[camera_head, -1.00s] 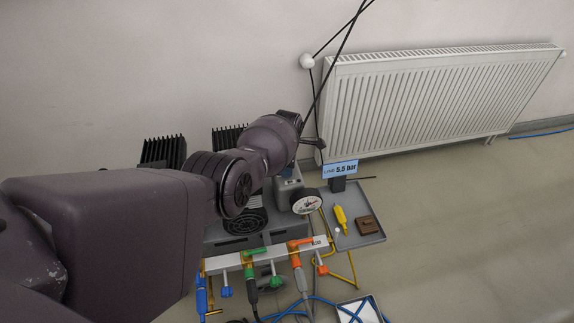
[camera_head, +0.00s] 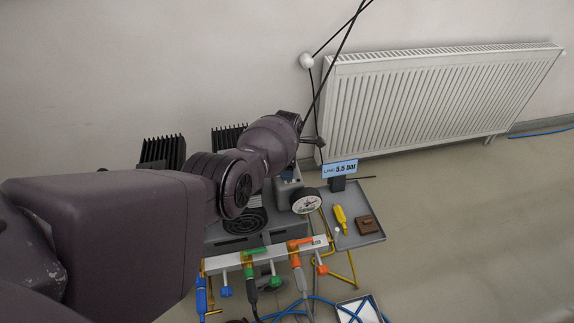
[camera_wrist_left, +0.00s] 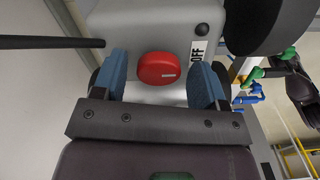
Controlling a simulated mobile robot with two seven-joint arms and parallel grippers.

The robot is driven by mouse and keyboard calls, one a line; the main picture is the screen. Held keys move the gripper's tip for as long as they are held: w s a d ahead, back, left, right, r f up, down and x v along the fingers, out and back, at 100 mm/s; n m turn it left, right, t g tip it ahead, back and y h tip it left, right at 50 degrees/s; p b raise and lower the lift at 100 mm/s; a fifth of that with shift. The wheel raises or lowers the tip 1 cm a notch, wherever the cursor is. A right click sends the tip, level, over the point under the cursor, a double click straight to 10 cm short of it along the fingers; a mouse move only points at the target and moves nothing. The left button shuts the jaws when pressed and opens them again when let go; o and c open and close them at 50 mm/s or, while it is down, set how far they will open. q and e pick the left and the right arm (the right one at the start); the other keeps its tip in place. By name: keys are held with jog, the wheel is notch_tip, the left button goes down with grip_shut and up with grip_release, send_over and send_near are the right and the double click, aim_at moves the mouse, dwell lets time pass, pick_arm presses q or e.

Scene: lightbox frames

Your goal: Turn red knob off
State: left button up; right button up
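The red knob (camera_wrist_left: 157,68) is round, with a small pale mark near its right edge. It sits on the light grey face of a unit, left of an OFF label (camera_wrist_left: 198,50) in the left wrist view. My left gripper (camera_wrist_left: 160,78) is open, with one blue finger on each side of the knob. Gaps show between the fingers and the knob. In the head view my left arm hides the knob, and only a little blue of the left gripper shows by the grey unit (camera_head: 285,190). My right gripper is not clearly seen.
A round gauge (camera_head: 306,203) and a 5.5 bar sign (camera_head: 340,169) stand right of the unit. A grey tray (camera_head: 372,238) holds a yellow tool (camera_head: 340,219) and a brown block (camera_head: 368,225). A manifold (camera_head: 234,259) with coloured valves and hoses lies in front. A radiator (camera_head: 440,95) stands behind.

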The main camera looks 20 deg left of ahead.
pick_arm(q)
jog(key=shift+r, duration=0.1)
notch_tip(320, 180, up, 4)
jog(key=shift+w+r+p, duration=0.15)
jog(key=shift+r+p, duration=0.1)
jog(key=shift+p, duration=0.6)
notch_tip(320, 180, up, 6)
jog(key=p, duration=0.2)
pick_arm(e)
jog(key=shift+w+a+r+t, duration=0.1)
jog(key=shift+r+t, duration=0.05)
jog(key=shift+r, duration=0.7)
jog(key=shift+w+a+r+t, duration=0.1)
jog(key=shift+r+t, duration=0.05)
jog(key=shift+r, duration=0.65)
pick_arm(q)
jog(key=shift+r, duration=0.1)
pick_arm(e)
jog(key=shift+w+d+r, duration=0.1)
jog(key=shift+w+r, duration=0.05)
jog(key=shift+r, duration=0.1)
